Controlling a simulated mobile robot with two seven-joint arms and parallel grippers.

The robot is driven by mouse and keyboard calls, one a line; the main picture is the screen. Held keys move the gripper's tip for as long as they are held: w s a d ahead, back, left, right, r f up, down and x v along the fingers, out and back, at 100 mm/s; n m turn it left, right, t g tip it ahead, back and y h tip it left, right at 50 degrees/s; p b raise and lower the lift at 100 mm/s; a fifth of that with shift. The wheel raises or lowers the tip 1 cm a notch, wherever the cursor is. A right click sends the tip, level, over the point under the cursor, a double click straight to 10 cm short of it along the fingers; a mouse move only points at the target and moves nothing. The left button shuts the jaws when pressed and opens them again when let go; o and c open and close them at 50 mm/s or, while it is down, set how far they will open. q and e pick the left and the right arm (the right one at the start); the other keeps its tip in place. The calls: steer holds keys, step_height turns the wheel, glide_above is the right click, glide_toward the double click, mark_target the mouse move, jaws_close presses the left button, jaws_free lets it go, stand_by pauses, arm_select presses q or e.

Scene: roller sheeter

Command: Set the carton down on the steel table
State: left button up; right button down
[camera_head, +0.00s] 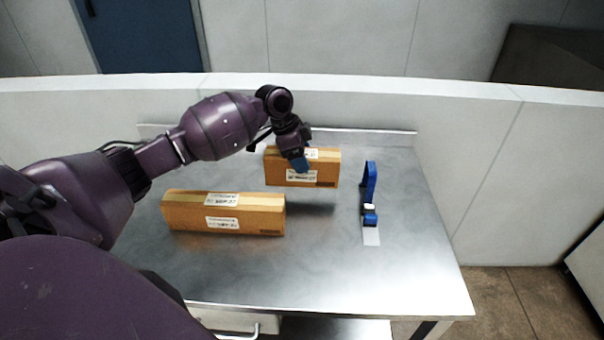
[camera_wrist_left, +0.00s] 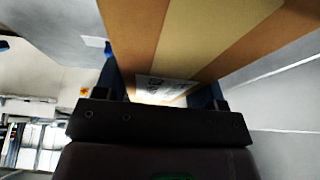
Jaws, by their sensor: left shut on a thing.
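My left gripper (camera_head: 299,165) is shut on a brown carton (camera_head: 325,168) with tan tape and white labels, towards the back of the steel table (camera_head: 330,260). A shadow on the table in front of this carton suggests it is held a little above the surface. In the left wrist view the carton (camera_wrist_left: 205,30) fills the space between the fingers, with a white label near the palm. A second, longer brown carton (camera_head: 190,216) lies on the table at the left front. My right gripper is not in view.
A blue strap (camera_head: 369,185) with a buckle and white tag lies on the table to the right. A low white wall (camera_head: 460,92) runs behind the table. The front middle and front right of the tabletop are bare.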

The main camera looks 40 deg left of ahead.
arm_select(q)
steer(key=shift+f, duration=0.25)
step_height(320, 180, down, 5)
steer(key=shift+f+b, duration=0.1)
steer(key=shift+b, duration=0.3)
steer(key=o, duration=1.1)
steer(key=shift+r, duration=0.2)
